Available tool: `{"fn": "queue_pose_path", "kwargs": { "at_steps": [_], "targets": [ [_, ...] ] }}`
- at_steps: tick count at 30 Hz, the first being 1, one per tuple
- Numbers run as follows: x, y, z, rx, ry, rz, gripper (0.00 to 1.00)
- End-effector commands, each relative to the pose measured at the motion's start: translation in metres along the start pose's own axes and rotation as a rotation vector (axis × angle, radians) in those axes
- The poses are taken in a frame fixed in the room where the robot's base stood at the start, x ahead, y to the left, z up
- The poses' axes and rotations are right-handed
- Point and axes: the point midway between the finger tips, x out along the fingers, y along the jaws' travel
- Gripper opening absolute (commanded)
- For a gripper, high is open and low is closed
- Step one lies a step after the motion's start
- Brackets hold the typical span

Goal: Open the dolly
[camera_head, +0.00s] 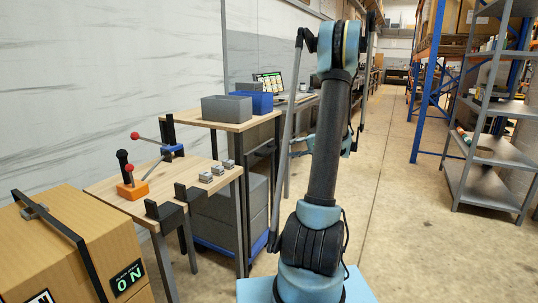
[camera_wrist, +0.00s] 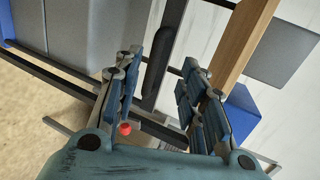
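The dolly (camera_head: 215,236) stands under the wooden tables in the head view, with a blue base and grey bins stacked on it. Grey bins (camera_wrist: 85,35) also fill the upper left of the wrist view. My gripper (camera_wrist: 161,62) is open in the wrist view, its two blue-grey fingers spread apart. A dark rounded bar (camera_wrist: 155,65), like a handle, shows between the fingers. I cannot tell whether they touch it or how far beyond them it lies. In the head view my arm hides much of the area behind it.
The front table (camera_head: 125,203) carries an orange clamp-like device (camera_head: 132,190) and small metal blocks. A grey bin (camera_head: 226,108) and a blue bin (camera_head: 258,101) stand on the back table. A cardboard box (camera_head: 80,240) is at left. Shelving (camera_head: 490,150) stands right; the aisle floor is clear.

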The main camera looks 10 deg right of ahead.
Motion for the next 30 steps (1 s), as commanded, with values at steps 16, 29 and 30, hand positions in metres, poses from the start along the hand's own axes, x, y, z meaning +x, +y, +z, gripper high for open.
{"fn": "queue_pose_path", "kwargs": {
  "at_steps": [16,29,30],
  "targets": [
    [-0.006,0.028,-0.051,0.028,0.040,-0.142,0.38],
    [0.065,0.017,-0.053,0.027,0.037,-0.141,0.38],
    [0.072,0.017,-0.053,0.027,0.037,-0.140,0.38]
  ]
}}
